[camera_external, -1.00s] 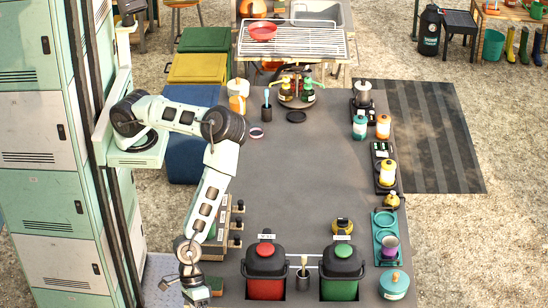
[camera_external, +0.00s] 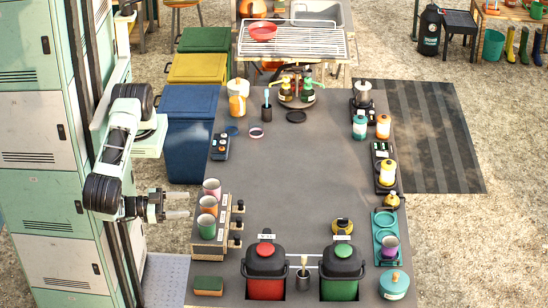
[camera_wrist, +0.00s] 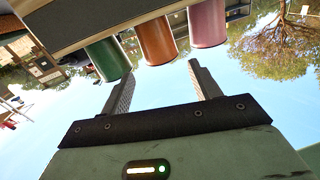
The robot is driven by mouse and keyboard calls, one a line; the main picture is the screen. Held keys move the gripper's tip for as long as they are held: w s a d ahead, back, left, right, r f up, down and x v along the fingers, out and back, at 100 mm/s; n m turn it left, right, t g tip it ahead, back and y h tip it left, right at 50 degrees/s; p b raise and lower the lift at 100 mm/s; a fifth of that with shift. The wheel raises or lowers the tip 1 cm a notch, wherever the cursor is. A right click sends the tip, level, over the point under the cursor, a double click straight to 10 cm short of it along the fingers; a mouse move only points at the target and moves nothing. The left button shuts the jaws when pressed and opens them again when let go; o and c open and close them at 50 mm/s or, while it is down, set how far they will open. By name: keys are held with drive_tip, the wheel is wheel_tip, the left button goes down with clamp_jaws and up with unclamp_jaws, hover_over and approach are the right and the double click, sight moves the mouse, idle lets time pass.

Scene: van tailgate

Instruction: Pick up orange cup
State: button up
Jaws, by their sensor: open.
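The orange cup (camera_external: 208,205) stands upright on a wooden stand (camera_external: 222,243) at the left edge of the grey table, between a pink cup (camera_external: 212,187) and a green cup (camera_external: 206,226). My gripper (camera_external: 188,204) is open and empty, just left of the orange cup, with its fingers pointing right toward it. In the wrist view, which looks upside down, the orange cup (camera_wrist: 157,42) shows ahead between my two fingertips (camera_wrist: 161,70). The green cup (camera_wrist: 107,60) is left of it and the pink cup (camera_wrist: 207,25) right, both close by.
Black knobs (camera_external: 237,224) line the right side of the stand. A red bin (camera_external: 265,272) and a green bin (camera_external: 342,272) stand at the front of the table. A green sponge-like block (camera_external: 208,285) lies at the front left corner. The table's middle is clear.

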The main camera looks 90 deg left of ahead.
sight(200, 202)
drive_tip(key=w+p, duration=0.1)
drive_tip(key=w, duration=0.3)
drive_tip(key=w+p, duration=0.1)
drive_tip(key=w, duration=0.1)
drive_tip(key=shift+w+a+r+p, duration=0.1)
drive_tip(key=shift+a+p, duration=0.2)
drive_tip(key=shift+a, duration=0.1)
drive_tip(key=shift+w, duration=0.35)
drive_tip(key=c, duration=0.7)
